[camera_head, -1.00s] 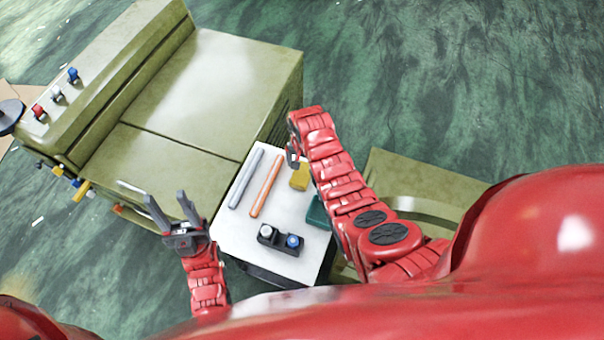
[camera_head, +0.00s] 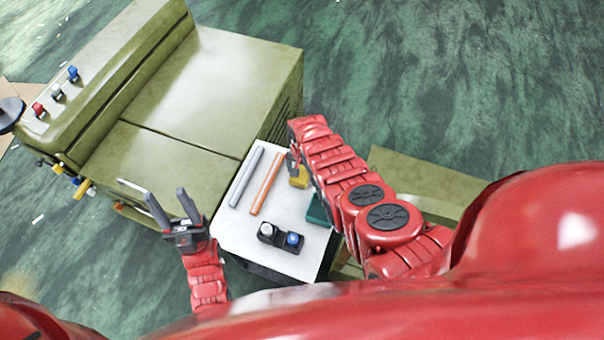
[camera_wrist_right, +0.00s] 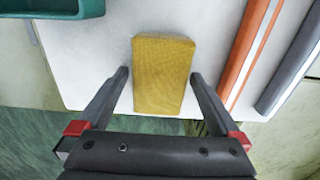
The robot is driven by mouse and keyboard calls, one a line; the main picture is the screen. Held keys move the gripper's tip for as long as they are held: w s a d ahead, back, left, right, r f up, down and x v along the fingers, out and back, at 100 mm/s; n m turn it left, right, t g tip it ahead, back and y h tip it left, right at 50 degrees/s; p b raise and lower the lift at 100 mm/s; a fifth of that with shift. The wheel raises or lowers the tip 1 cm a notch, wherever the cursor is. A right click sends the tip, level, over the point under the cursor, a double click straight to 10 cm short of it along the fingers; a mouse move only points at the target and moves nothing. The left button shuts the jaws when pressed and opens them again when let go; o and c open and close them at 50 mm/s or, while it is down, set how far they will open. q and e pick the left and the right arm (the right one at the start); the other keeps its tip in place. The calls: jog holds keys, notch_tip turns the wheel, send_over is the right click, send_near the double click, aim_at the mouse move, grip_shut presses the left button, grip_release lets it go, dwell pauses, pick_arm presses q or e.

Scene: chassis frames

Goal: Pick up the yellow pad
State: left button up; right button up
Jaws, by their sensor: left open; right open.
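The yellow pad (camera_head: 300,181) lies on the white tabletop (camera_head: 240,222) near its right edge, partly hidden by my right gripper in the head view. In the right wrist view the yellow pad (camera_wrist_right: 163,75) lies between the two fingertips, with a gap on each side. My right gripper (camera_wrist_right: 160,80) is open around the near part of the pad and holds nothing. In the head view my right gripper (camera_head: 292,165) is mostly hidden by its own wrist. My left gripper (camera_head: 167,203) is open and empty, left of the white tabletop.
A grey rod (camera_head: 246,178) and an orange rod (camera_head: 266,184) lie left of the pad. A black holder (camera_head: 268,240) with a white and a blue knob stands nearer me. A green tray (camera_head: 319,212) is beside my right arm. An olive machine (camera_head: 222,85) stands behind.

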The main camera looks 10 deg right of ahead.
aim_at(302, 171)
jog(key=shift+c, duration=0.3)
jog(key=c, duration=1.1)
jog(key=shift+r, duration=0.15)
jog(key=shift+r+p, duration=0.75)
jog(key=shift+r, duration=0.55)
jog(key=shift+r+b, duration=1.15)
jog(key=shift+r, duration=2.45)
